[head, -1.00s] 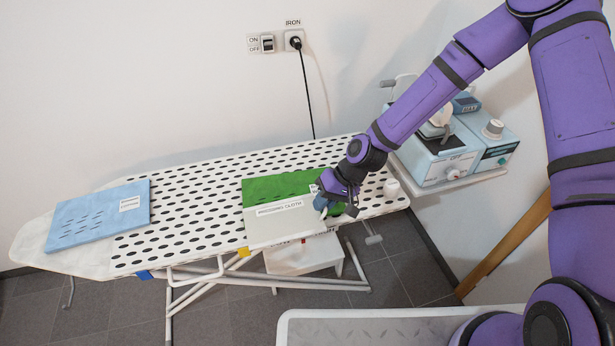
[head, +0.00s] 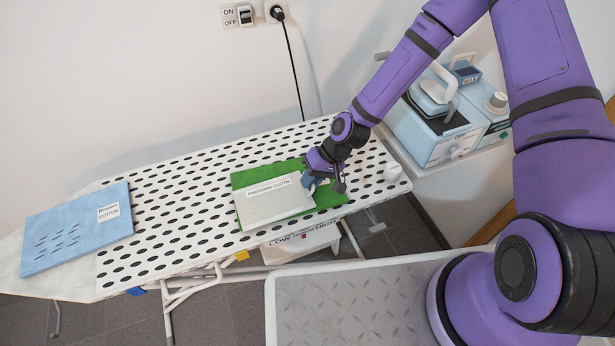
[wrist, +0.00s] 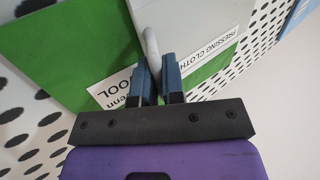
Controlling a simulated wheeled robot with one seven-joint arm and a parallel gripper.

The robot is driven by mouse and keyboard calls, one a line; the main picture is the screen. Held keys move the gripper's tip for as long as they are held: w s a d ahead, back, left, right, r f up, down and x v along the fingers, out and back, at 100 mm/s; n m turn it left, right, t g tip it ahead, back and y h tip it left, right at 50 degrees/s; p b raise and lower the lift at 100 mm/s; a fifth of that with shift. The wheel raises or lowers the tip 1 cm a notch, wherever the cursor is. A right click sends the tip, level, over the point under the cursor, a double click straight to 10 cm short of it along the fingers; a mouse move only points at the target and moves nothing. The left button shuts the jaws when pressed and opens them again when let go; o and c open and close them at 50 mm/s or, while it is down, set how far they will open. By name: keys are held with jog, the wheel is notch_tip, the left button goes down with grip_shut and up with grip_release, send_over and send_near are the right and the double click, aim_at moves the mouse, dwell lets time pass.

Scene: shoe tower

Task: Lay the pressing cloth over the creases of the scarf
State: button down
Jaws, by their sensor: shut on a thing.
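The pale grey pressing cloth (head: 270,208), with a white name label, lies over the left and middle of a green folded fabric (head: 240,180) on the board. In the wrist view the green fabric (wrist: 60,40) bears a partly hidden label ending "OOL". A light blue folded fabric (head: 75,220) labelled COTTON, with dark crease-like marks, lies at the left. I cannot tell for sure which is the scarf. My gripper (head: 312,180) is shut on the pressing cloth's grey handle (wrist: 152,45) at its right edge. Whether the cloth touches the green fabric is unclear.
The white perforated ironing board (head: 190,225) has free room between the two fabrics. A pale blue ironing unit (head: 430,135) sits beyond that. A black cord (head: 292,65) runs down the wall.

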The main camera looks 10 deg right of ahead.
jog(key=c, duration=1.2)
grip_release()
jog(key=v, duration=1.2)
jog(key=shift+r, duration=0.1)
